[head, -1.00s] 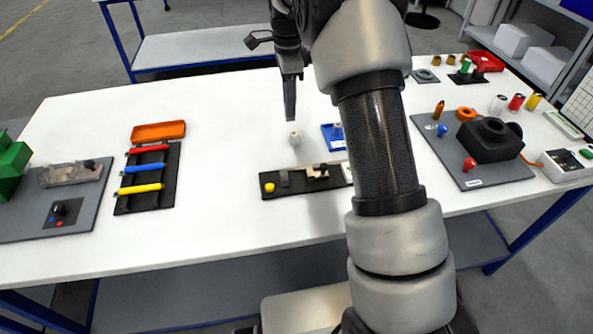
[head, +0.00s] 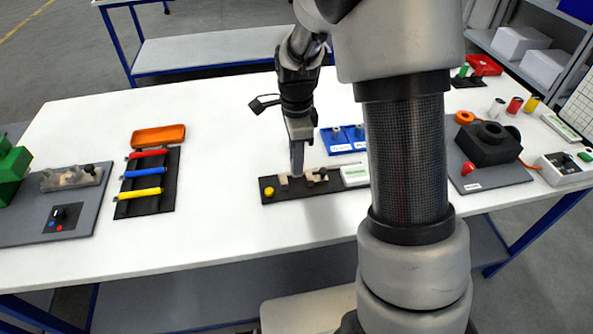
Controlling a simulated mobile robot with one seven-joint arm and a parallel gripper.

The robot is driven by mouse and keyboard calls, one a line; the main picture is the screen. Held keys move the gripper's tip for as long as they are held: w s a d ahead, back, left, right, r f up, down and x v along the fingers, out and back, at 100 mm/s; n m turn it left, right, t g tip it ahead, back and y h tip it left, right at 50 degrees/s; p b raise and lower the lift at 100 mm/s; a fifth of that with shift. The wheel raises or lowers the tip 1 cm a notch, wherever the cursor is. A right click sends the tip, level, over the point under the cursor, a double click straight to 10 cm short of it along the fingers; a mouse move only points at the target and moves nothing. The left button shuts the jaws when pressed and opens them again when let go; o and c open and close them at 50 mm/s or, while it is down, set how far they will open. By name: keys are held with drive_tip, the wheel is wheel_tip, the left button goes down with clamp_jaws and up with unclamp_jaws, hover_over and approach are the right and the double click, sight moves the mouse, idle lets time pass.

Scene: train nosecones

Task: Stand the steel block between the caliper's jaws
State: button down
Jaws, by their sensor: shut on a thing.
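My gripper (head: 297,165) points down over the dark caliper board (head: 268,199) near the table's front. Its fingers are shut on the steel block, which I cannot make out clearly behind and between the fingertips. The caliper shows a pale jaw (head: 284,180) just left of the fingertips and a pale sliding jaw with a dark knob (head: 317,176) just right of them. The fingertips are at or just above the gap between the jaws. I cannot tell whether the block touches the board or stands upright. A yellow button (head: 269,191) is at the board's left end.
A pale display box (head: 355,176) sits at the board's right end. A blue tray with pegs (head: 342,149) lies behind it. A rack of coloured handles (head: 146,183) and an orange tray (head: 158,136) stand left. A black fixture (head: 488,146) stands right. White table between is clear.

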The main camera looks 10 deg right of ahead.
drive_tip(key=shift+f, duration=1.95)
drive_tip(key=shift+f, duration=0.15)
drive_tip(key=c, duration=1.5)
unclamp_jaws()
